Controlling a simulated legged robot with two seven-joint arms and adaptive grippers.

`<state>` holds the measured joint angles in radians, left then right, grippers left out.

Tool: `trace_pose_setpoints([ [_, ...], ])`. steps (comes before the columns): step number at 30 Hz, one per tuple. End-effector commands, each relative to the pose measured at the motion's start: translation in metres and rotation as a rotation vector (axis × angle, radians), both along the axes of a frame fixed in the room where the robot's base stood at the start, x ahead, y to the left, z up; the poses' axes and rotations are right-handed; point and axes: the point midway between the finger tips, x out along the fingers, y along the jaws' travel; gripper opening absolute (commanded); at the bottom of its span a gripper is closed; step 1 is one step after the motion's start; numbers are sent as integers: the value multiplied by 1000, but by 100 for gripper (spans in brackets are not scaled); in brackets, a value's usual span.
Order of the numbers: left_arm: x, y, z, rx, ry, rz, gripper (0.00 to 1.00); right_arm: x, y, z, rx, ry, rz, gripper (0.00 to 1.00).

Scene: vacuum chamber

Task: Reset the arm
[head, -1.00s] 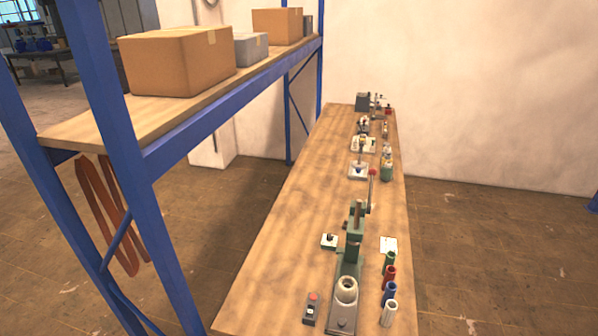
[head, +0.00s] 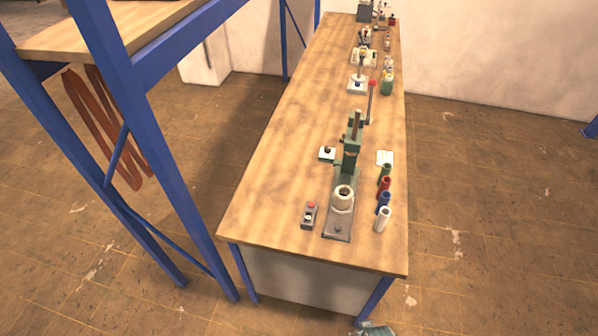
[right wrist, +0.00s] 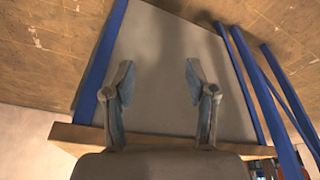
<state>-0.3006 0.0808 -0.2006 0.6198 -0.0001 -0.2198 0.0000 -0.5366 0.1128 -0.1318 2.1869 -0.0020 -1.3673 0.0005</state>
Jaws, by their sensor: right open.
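A green arbor press (head: 350,160) stands upright on the near half of the wooden table in the head view. Its lever arm (head: 370,105) points up at the press's right side and has a red knob at its top. A white round cup-like piece (head: 342,197) sits on the press base. My right gripper (right wrist: 160,72) is open and empty in the right wrist view, with the table's grey end panel (right wrist: 165,45) behind its fingers. A small grey-blue part of mine shows at the bottom edge of the head view. My left gripper is not in view.
On the table (head: 270,180), a small box with a red button (head: 309,214) lies left of the press. Green, red, blue and white cylinders (head: 383,203) stand to its right. More small devices (head: 362,60) stand farther back. A blue-framed shelf (head: 120,90) is at left. Floor is clear at right.

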Motion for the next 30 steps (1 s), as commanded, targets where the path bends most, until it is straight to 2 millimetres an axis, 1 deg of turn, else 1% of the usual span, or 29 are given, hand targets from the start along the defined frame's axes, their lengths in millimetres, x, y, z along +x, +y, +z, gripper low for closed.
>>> trace_pose_setpoints([
  [1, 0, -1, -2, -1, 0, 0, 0, 0, 1, -18, 0, 10, 1, 57],
  [5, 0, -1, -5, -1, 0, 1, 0, -3, 1, -68, -1, 31, 6, 57],
  [8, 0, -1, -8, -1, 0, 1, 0, -11, 1, -118, -2, 51, 9, 57],
  [9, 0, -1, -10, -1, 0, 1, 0, -17, 0, -142, -3, 60, 11, 57],
  [10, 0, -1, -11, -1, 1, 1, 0, -22, 0, -160, -4, 68, 13, 57],
  [11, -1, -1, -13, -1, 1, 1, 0, -30, -1, -180, -5, 78, 14, 57],
  [12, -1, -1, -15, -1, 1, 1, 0, -41, -3, -206, -6, 88, 16, 57],
  [14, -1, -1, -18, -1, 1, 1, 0, -62, -6, -242, -9, 106, 19, 57],
  [15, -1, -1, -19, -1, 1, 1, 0, -77, -8, -264, -9, 117, 23, 57],
  [17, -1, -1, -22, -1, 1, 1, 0, -101, -12, -293, -12, 133, 26, 57],
  [18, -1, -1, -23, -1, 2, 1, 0, -117, -15, -310, -13, 142, 28, 57],
  [21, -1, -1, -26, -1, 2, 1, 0, -156, -22, -339, -16, 161, 33, 57],
  [24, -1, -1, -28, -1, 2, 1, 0, -185, -28, -356, -19, 175, 37, 57],
  [27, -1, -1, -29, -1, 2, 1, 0, -202, -31, -363, -20, 181, 40, 57],
  [30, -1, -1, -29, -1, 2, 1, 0, -209, -32, -365, -20, 183, 41, 57],
])
